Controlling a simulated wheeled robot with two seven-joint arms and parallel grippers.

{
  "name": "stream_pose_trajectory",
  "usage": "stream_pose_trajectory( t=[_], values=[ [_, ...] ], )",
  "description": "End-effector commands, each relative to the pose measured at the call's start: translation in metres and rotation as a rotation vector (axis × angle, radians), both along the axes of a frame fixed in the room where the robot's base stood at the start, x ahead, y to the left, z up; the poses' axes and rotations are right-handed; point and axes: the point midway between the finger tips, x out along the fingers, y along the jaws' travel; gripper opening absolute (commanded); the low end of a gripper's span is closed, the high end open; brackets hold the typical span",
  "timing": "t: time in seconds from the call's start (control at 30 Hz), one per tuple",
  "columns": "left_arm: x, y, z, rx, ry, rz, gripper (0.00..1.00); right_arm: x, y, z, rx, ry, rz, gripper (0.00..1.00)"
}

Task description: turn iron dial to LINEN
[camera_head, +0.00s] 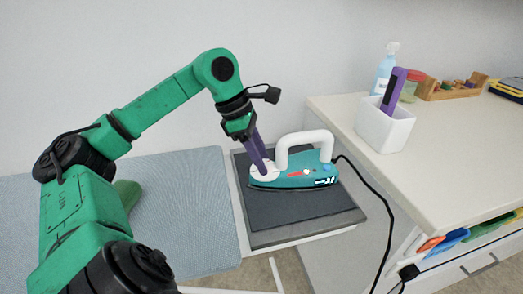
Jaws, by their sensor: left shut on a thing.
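The iron (300,179) is teal with a white arched handle (305,137). My right gripper is not in view.
A grey-blue ironing board (195,200) lies left of the pad. A black cord (372,188) runs from the iron down the right. A cream counter (450,140) at the right bears a white container (384,126), a spray bottle (384,68) and a wooden rack (452,89).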

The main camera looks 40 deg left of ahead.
Motion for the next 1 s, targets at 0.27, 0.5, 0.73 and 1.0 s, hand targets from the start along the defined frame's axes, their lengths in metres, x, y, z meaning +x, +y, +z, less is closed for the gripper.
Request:
stream_pose_trajectory(
  t=[0.27, 0.5, 0.73, 1.0],
  values=[
    [0.002, 0.001, 0.007, -0.001, -0.001, -0.221, 0.00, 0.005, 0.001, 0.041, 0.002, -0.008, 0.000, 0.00],
    [0.003, 0.001, 0.004, 0.000, -0.002, -0.344, 0.00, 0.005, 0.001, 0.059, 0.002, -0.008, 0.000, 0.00],
    [0.004, 0.001, 0.002, 0.001, -0.004, -0.395, 0.00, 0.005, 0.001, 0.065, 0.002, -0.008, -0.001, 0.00],
    [0.004, 0.001, 0.000, 0.002, -0.003, -0.401, 0.00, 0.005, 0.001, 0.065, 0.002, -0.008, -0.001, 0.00]
  ],
)
